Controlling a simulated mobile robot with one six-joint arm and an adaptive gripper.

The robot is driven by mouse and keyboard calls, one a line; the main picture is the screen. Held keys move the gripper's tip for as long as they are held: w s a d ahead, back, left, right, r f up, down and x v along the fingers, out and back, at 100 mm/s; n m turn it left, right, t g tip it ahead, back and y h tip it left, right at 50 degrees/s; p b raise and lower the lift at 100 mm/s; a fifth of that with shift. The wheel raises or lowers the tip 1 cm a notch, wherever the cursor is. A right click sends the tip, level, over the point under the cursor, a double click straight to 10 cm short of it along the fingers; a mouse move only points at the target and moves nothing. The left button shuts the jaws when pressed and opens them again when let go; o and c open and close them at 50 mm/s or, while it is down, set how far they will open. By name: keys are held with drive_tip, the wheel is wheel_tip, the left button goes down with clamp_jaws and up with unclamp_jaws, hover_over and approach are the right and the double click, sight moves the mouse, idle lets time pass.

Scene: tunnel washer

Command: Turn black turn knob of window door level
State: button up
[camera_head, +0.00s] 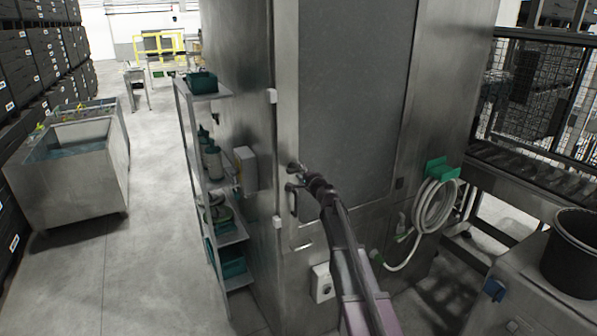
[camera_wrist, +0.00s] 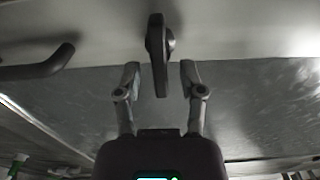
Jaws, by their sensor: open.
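The black turn knob (camera_wrist: 158,52) shows in the wrist view at the top middle. Its long side runs up and down in that picture, roughly crosswise to a dark bar handle (camera_wrist: 38,66) at the left. My gripper (camera_wrist: 160,76) is open, with one finger on each side of the knob's lower end and a visible gap on both sides. In the head view my gripper (camera_head: 297,172) is at the left edge of the window door (camera_head: 355,85), above the bar handle (camera_head: 292,202). The knob is hard to make out there because my gripper and arm cover that spot.
A shelf rack (camera_head: 188,130) with bottles and teal bins stands left of the steel cabinet (camera_head: 240,60). A coiled white hose (camera_head: 433,215) hangs right of my arm. A black bucket (camera_head: 575,255) stands at the right.

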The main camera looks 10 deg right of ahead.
drive_tip(key=v, duration=1)
drive_tip(key=shift+s, duration=0.4)
drive_tip(key=shift+d, duration=0.1)
drive_tip(key=s+a+f+n+g+y+b, duration=0.1)
drive_tip(key=s+a+f+n+g+b, duration=0.2)
drive_tip(key=s+a+f+n+g, duration=0.35)
drive_tip(key=s+a+f+n+g+y+b, duration=0.1)
drive_tip(key=s+a+f+n+g+b, duration=0.25)
drive_tip(key=s+f, duration=0.55)
drive_tip(key=s+d+f+n+g+h+b, duration=0.2)
drive_tip(key=s+f+g+h, duration=0.1)
drive_tip(key=s+f, duration=0.4)
drive_tip(key=s+d+f+n+g+h+b, duration=0.2)
drive_tip(key=s+f, duration=0.5)
drive_tip(key=s, duration=0.4)
drive_tip(key=d+g+h, duration=0.1)
drive_tip(key=g+h, duration=0.1)
drive_tip(key=shift+d+n+h, duration=0.25)
drive_tip(key=shift+n+h, duration=0.05)
